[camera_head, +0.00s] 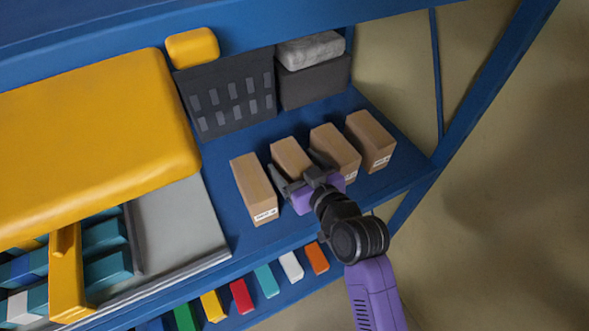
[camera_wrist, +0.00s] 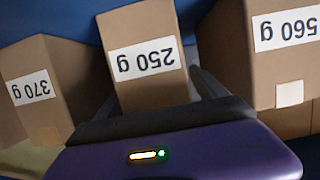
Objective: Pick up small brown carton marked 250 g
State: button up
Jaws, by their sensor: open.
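The small brown carton marked 250 g (camera_wrist: 146,64) is in the middle of the wrist view, its white label upside down. In the head view it is the second carton from the left (camera_head: 290,154), its lower part hidden by my gripper. My gripper (camera_head: 297,165) is open, with one dark finger on each side of this carton. The fingers also show in the wrist view (camera_wrist: 156,92), in the gaps beside the carton. I cannot tell whether either finger touches it.
A carton marked 370 g (camera_wrist: 48,85) and a larger one marked 560 g (camera_wrist: 265,60) stand close on either side. The blue shelf (camera_head: 219,175) also holds a dark crate (camera_head: 228,78), a grey box (camera_head: 315,84) and, at far right, another carton (camera_head: 371,138).

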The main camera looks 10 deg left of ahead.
jog(key=c, duration=1.6)
jog(key=shift+c, duration=0.8)
jog(key=shift+r, duration=0.15)
